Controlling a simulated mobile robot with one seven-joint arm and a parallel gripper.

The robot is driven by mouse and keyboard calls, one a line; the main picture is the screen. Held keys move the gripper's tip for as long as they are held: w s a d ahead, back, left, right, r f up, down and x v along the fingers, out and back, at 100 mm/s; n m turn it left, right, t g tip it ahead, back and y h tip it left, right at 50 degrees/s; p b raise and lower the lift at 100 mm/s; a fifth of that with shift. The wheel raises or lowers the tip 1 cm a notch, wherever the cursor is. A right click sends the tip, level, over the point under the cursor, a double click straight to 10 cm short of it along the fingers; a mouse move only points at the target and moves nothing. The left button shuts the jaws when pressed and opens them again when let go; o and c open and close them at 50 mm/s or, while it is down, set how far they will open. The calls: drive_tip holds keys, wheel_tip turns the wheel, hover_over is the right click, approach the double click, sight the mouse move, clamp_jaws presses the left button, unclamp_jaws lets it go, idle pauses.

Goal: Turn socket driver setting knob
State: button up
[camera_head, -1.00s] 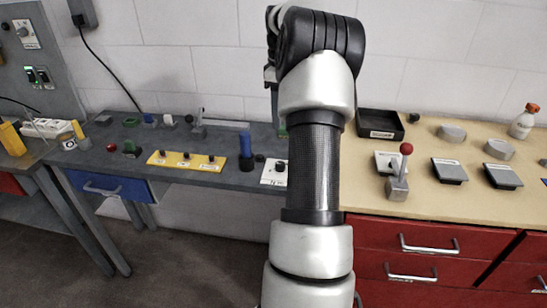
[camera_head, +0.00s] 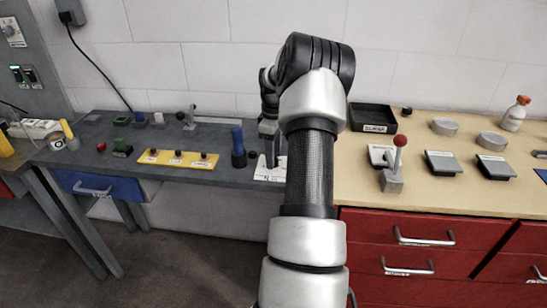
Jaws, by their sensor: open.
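A white labelled plate (camera_head: 265,174) lies on the grey bench, just left of my arm. It appears to be the setting panel, but its label is too small to read. My gripper (camera_head: 270,165) points down over this plate, and its jaws are open. The gripper and my forearm hide much of the plate and its dark knob, so I cannot tell whether the jaws are around the knob or touching it. A blue upright cylinder on a dark base (camera_head: 238,148) stands just left of the plate.
A yellow strip with dark knobs (camera_head: 178,159) lies left of the blue cylinder. Several small fixtures stand behind it. On the tan bench at right are a black tray (camera_head: 372,119), a red-ball lever (camera_head: 394,167) and grey pads. A white wall rises behind.

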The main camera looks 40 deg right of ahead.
drive_tip(key=shift+f, duration=0.4)
drive_tip(key=c, duration=1.1)
drive_tip(key=shift+o, duration=0.2)
